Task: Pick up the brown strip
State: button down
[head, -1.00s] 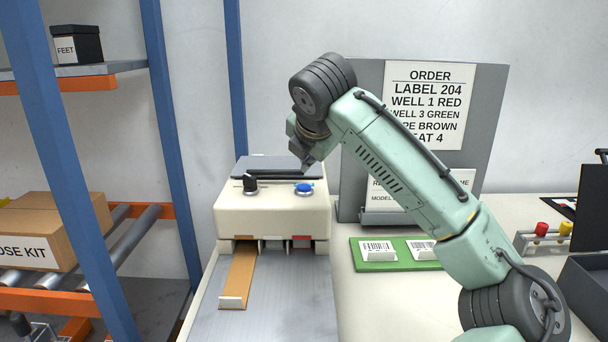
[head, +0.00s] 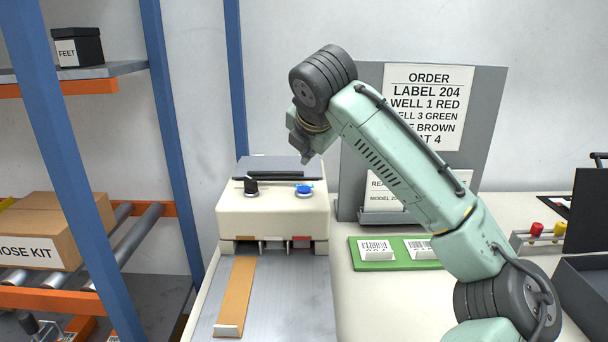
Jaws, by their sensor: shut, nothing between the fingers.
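The brown strip (head: 239,285) lies on the grey metal chute in front of the cream machine (head: 272,215). Its far end is at the machine's left front slot, and a small pale tab (head: 228,330) stands at its near end. My arm reaches from the lower right, with its wrist above and behind the machine's blue button (head: 304,189). The fingers of my gripper cannot be made out in the head view. Nothing of my arm touches the visible part of the strip.
A black knob (head: 251,186) stands on the machine top. A green board (head: 372,264) with label cards lies to its right, before a grey order stand (head: 487,110). A blue-post shelf (head: 180,150) stands left. The chute right of the strip is clear.

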aim_at(231, 320)
jog(key=k+l, duration=0.15)
jog(key=k, duration=0.85)
